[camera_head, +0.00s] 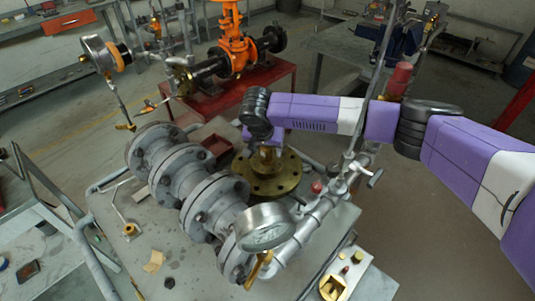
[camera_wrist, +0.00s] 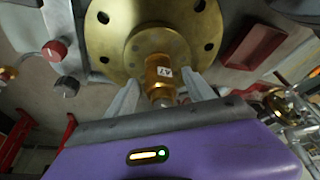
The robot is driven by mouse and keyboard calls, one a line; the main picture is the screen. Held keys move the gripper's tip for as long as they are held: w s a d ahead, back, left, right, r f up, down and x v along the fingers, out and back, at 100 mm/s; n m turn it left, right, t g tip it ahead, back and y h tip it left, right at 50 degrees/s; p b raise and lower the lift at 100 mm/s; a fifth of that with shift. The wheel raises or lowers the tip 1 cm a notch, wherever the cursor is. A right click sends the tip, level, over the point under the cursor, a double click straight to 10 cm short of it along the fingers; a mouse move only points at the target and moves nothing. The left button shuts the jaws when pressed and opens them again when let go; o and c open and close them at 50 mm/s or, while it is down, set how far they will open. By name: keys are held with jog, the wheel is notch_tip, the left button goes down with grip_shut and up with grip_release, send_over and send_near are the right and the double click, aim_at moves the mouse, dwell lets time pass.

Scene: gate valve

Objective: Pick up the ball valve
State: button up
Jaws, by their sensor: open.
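A small brass fitting with a white label, which looks like the ball valve (camera_wrist: 159,74), stands in front of a round brass flange (camera_wrist: 115,62) in the wrist view. My gripper (camera_wrist: 162,84) is open, with one finger on each side of the fitting. Whether either finger touches it I cannot tell. In the head view the ball valve (camera_head: 266,158) shows as a brass piece above the flange (camera_head: 284,184), just below the end of my purple arm. My fingers are mostly hidden there by my wrist.
Large grey flanged pipes (camera_head: 183,172) stand left of the brass flange on the workbench. A pressure gauge (camera_head: 265,227) and pipework stand in front. A dark red tray (camera_head: 216,146) lies behind. An orange gate valve (camera_head: 238,47) sits on a red stand farther back.

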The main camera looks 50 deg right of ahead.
jog(key=shift+w+d+f, duration=0.1)
jog(key=shift+d+f, duration=0.1)
jog(key=shift+f, duration=0.4)
grip_shut()
jog(key=shift+r, duration=0.15)
notch_tip(320, 180, up, 24)
jog(key=p, duration=0.1)
jog(key=shift+r, duration=0.15)
dwell(1.4)
